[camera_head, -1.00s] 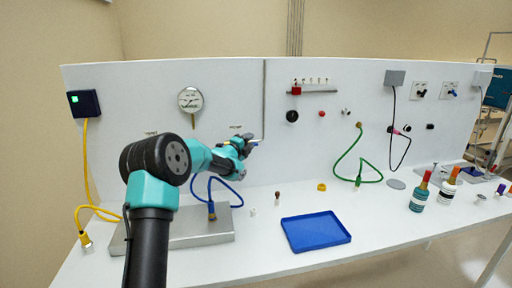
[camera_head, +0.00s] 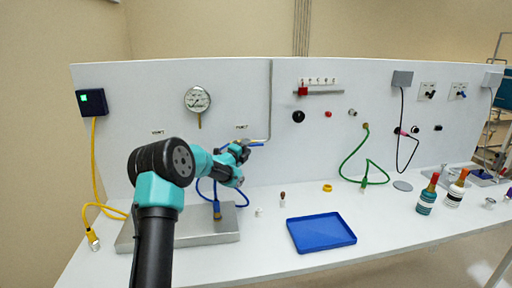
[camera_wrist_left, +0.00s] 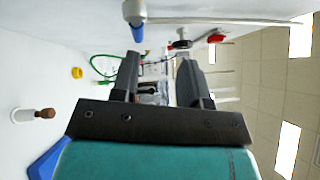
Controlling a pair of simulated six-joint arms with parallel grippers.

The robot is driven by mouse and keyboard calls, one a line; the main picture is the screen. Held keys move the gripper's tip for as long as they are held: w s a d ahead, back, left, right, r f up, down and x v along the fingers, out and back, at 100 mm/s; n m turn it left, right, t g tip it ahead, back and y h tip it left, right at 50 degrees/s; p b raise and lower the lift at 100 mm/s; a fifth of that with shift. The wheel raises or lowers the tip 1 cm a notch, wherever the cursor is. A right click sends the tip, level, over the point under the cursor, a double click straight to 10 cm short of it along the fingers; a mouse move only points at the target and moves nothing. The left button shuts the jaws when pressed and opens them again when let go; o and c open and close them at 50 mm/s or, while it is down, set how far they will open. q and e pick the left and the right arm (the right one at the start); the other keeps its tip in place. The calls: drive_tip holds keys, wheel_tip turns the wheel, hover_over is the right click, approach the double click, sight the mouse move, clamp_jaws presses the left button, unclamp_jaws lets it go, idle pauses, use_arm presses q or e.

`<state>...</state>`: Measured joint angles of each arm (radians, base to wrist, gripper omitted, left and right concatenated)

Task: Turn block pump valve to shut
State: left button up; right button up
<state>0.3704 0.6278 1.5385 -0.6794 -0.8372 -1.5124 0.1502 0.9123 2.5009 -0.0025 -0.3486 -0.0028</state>
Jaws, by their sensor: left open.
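A valve with a blue lever handle (camera_head: 256,145) sits on the back panel at the lower end of a thin grey pipe (camera_head: 270,100). I take it for the block pump valve; its label is too small to read. The left wrist view shows the blue handle (camera_wrist_left: 138,33) at the top, beside the round metal valve body (camera_wrist_left: 133,10). My left gripper (camera_head: 243,150) is close to the valve in the head view and partly covers its left side. In the left wrist view my left gripper (camera_wrist_left: 158,72) is open and empty, with the handle outside its fingers. My right gripper is not in view.
A pressure gauge (camera_head: 197,100) hangs at upper left. A metal plate (camera_head: 215,229) and blue hose (camera_head: 204,199) lie below my arm. A blue tray (camera_head: 320,233) and small brown-topped vial (camera_head: 282,199) are to the right. The front middle of the bench is mostly clear.

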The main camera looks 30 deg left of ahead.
sight(256, 145)
use_arm(q)
drive_tip(key=shift+w+d+f, duration=0.1)
drive_tip(key=shift+w+f, duration=0.2)
drive_tip(key=shift+w, duration=0.95)
drive_tip(key=shift+w+d+f, duration=0.1)
drive_tip(key=shift+w+f, duration=0.2)
drive_tip(key=shift+w, duration=0.95)
drive_tip(key=shift+w+d+f, duration=0.1)
drive_tip(key=shift+w+f, duration=0.2)
drive_tip(key=shift+w, duration=0.95)
clamp_jaws()
